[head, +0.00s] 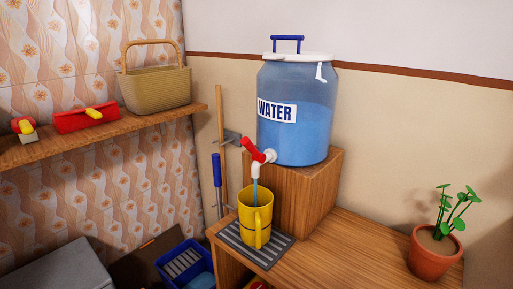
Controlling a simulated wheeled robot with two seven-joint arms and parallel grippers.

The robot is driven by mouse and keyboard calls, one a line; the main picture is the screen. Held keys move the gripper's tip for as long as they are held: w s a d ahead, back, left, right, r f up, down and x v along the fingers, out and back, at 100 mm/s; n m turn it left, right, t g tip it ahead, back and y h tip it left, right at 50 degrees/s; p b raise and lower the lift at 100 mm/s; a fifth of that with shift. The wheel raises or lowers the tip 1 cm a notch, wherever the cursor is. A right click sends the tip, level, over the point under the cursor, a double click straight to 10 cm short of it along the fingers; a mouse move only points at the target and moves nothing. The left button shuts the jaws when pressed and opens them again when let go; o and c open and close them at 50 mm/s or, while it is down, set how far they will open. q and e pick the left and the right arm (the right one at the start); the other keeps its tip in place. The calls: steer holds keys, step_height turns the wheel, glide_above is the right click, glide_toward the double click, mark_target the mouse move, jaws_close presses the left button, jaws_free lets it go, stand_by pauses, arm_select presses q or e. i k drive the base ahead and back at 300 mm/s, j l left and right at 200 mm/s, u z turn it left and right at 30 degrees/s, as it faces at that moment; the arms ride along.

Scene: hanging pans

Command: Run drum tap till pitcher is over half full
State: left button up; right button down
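A translucent blue drum (318,135) labelled WATER, with a white lid and blue handle, stands on a wooden block. Its white tap (257,168) has a red lever (252,149) and sticks out at the drum's lower left. A thin blue stream (255,190) runs down from the spout into the yellow pitcher (247,222). The pitcher stands upright under the spout on a grey striped mat (277,246), its handle toward me. Its walls look opaque, and I cannot tell the water level inside. Neither of my grippers is in view.
The wooden block (317,190) stands on a wooden counter (340,255). A potted plant (432,257) is at the counter's right. A shelf (100,135) at left bears a basket (155,85) and red-and-yellow items. Handles lean by a grey wall bracket; a blue crate (182,268) is below.

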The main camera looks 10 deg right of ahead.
mark_target(258, 156)
steer(key=i, duration=0.9)
